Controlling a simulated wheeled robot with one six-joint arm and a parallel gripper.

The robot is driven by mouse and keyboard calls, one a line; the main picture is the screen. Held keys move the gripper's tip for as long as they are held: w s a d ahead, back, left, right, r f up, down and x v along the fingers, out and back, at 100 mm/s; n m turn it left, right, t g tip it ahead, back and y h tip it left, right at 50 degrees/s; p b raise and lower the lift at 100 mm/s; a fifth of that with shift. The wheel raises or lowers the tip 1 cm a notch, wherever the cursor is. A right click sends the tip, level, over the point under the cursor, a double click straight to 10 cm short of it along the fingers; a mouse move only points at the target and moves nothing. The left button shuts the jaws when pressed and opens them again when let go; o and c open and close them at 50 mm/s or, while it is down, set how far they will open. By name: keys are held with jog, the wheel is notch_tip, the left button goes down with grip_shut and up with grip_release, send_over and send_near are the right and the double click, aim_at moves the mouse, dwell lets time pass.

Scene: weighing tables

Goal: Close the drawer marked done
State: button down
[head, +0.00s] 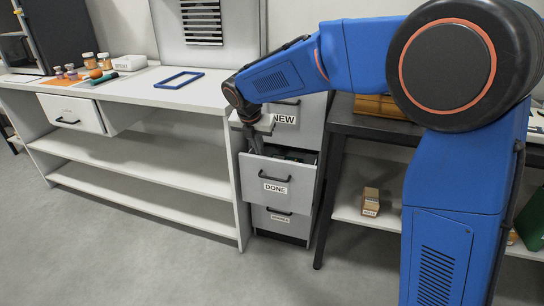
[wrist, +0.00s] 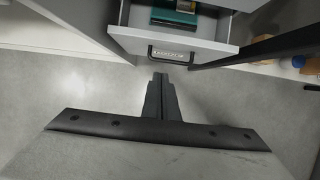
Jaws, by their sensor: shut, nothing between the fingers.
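The drawer marked DONE (head: 275,188) is the middle one of a grey cabinet and stands pulled out, with a dark handle on its front. In the wrist view the open drawer (wrist: 200,41) shows a green and dark thing (wrist: 178,15) inside, and its handle (wrist: 172,54) is at the front. My gripper (head: 256,148) is shut and empty, pointing down at the upper left of the drawer front. In the wrist view my gripper's fingertips (wrist: 159,76) are together just short of the handle; I cannot tell whether they touch the drawer.
The drawer marked NEW (head: 284,119) is above, partly behind my arm, and another labelled drawer (head: 281,221) is below. A white table (head: 140,93) with an open drawer (head: 70,115) stands left. A dark table (head: 365,125) stands close right. The floor in front is clear.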

aim_at(306, 165)
jog(key=s+d, duration=0.3)
jog(key=d, duration=0.4)
jog(key=s+d, duration=0.3)
jog(key=d, duration=0.4)
jog(key=w+d+f, duration=0.1)
jog(key=w+f, duration=0.1)
jog(key=f, duration=0.1)
jog(key=w+f, duration=0.2)
jog(key=f, duration=0.1)
jog(key=w+d+f, duration=0.1)
jog(key=w+f, duration=0.1)
jog(key=f, duration=0.1)
jog(key=shift+w+d, duration=0.2)
jog(key=shift+d, duration=0.1)
jog(key=shift+w+d, duration=0.2)
jog(key=shift+w, duration=0.35)
jog(key=w, duration=0.1)
jog(key=w+d, duration=0.1)
jog(key=w, duration=0.2)
jog(key=shift+w+d, duration=0.3)
jog(key=shift+d, duration=0.05)
jog(key=shift+s+a, duration=0.1)
